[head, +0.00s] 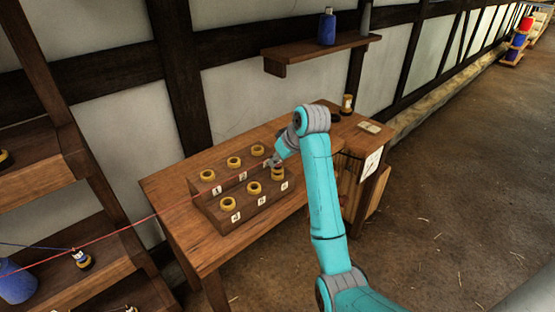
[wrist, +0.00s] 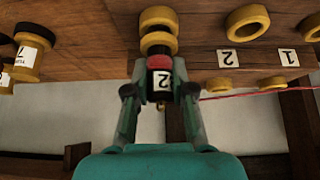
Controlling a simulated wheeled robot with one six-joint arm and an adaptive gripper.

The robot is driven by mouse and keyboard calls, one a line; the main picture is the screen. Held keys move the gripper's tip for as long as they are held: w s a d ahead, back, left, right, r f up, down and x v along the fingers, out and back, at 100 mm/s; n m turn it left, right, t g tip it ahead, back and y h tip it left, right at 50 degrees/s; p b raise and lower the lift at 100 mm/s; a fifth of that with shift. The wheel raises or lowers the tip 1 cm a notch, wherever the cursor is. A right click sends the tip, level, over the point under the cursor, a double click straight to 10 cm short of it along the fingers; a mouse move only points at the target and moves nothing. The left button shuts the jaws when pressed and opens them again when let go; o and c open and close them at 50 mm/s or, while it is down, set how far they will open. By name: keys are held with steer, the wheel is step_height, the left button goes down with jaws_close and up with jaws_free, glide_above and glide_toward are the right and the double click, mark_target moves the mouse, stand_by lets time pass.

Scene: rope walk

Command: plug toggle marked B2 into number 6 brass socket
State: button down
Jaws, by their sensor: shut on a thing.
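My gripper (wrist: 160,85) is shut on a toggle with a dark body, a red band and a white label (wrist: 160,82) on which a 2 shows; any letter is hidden. A red cord (head: 120,232) runs from the left toward the toggle.
The stepped wooden socket block (head: 217,212) stands on the bench (head: 155,187), with several empty brass sockets left of my gripper. Another toggle (head: 347,104) and a pale block (head: 369,127) are at the bench's right end. A wall shelf (head: 320,50) is above; a rack (head: 110,260) stands left.

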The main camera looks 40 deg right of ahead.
steer(key=shift+f, duration=0.55)
steer(key=c, duration=1.3)
jaws_free()
steer(key=shift+o, duration=0.2)
